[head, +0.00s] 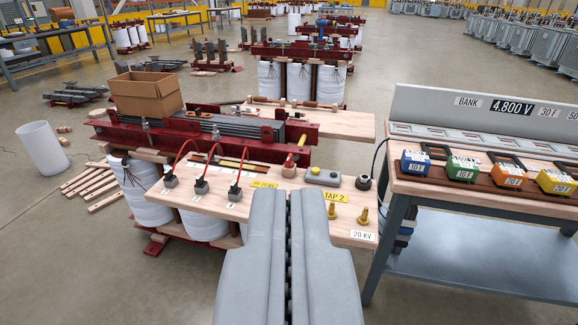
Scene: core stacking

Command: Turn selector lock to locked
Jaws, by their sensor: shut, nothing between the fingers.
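My gripper (288,200) reaches up from the bottom centre, its two grey fingers together with nothing held between them. Its tips overlap the front of a light wooden board (210,205) on a red-framed transformer. No part is clearly marked as the selector lock. Two brass bolts (362,217) stand near the 20 KV tag (361,235). The fingers hide part of the board.
Three black clamps with red leads (202,186) stand on the board's left. A cardboard box (147,94) sits on the red frame (110,130). At right, a bench (480,200) holds several coloured, handled blocks (463,168). A floor gap separates bench and transformer.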

